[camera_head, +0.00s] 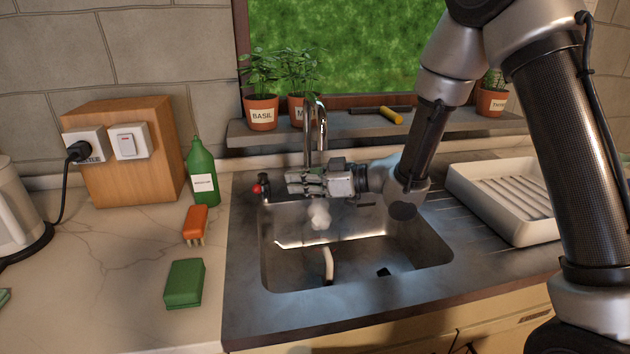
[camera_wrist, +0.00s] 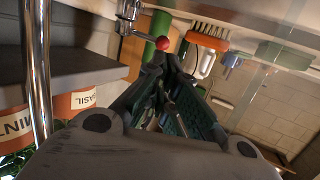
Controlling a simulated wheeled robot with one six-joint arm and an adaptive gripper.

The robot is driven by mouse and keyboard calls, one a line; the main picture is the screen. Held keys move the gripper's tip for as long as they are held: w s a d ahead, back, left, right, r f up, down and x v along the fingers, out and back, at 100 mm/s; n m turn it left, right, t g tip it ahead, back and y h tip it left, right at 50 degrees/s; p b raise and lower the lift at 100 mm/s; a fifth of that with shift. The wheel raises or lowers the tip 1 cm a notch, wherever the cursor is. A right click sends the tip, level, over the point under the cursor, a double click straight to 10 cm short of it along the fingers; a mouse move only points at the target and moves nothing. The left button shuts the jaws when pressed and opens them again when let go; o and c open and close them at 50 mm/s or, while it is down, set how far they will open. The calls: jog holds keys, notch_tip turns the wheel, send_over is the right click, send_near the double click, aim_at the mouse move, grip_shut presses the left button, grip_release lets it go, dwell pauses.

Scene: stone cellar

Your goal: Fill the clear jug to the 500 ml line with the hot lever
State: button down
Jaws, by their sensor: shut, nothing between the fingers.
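The hot lever shows as a red knob (camera_head: 257,188) at the left of the tap's base; in the wrist view the red ball (camera_wrist: 163,43) sits on a metal stem just beyond my fingertips. My gripper (camera_head: 291,184) is shut and empty, pointing left over the back of the sink, close to the lever. Whether it touches the lever I cannot tell. The chrome tap (camera_head: 322,128) rises behind my gripper. A whitish puff (camera_head: 319,215) hangs below it. A pale curved piece (camera_head: 328,265) in the sink may be the clear jug's handle; its walls and water level cannot be made out.
The steel sink (camera_head: 407,283) lies below my arm. A green bottle (camera_head: 202,172), orange brush (camera_head: 196,222) and green sponge (camera_head: 184,283) stand or lie left of it. A white dish rack (camera_head: 478,204) is right. Potted herbs (camera_head: 262,113) line the sill.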

jog(key=x, duration=0.7)
jog(key=shift+s+a, duration=0.15)
jog(key=shift+a, duration=0.35)
jog(key=shift+s+a, duration=0.2)
jog(key=shift+a, duration=0.3)
